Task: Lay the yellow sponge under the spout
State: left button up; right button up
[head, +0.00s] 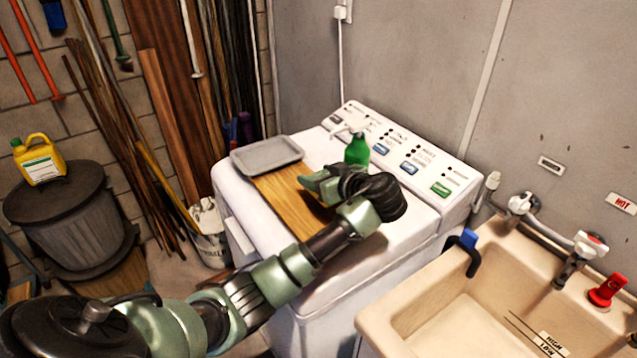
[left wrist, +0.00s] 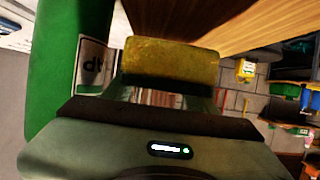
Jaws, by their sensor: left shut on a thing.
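My left gripper (head: 318,184) is over the wooden board (head: 281,201) on top of the white washing machine, just left of the green bottle (head: 357,151). In the left wrist view it is shut on the yellow sponge (left wrist: 171,60), which sits between the fingers. In the head view my gripper and wrist hide the sponge. The bottle (left wrist: 62,70) also fills the left of the left wrist view, close beside the gripper. I cannot tell whether the sponge touches the board. My right gripper is out of view.
A grey tray (head: 267,154) lies at the board's far end. The machine's control panel (head: 405,155) rises behind the bottle. A beige sink (head: 395,318) with a tap (head: 567,266) is at the right. The machine's top right of my wrist is bare.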

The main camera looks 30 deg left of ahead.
pick_arm(q)
notch_tip(320, 180, down, 3)
jog(key=shift+f+p, duration=0.2)
jog(key=shift+p, duration=0.3)
jog(key=o, duration=1.2)
jog(key=shift+c, duration=0.2)
jog(key=shift+d, duration=0.1)
jog(key=b+v, duration=0.3)
jog(key=v, duration=0.8)
jog(key=shift+r, duration=0.1)
jog(key=shift+s+d+r, duration=0.15)
jog(key=shift+d+r, duration=0.1)
jog(key=shift+d, duration=0.2)
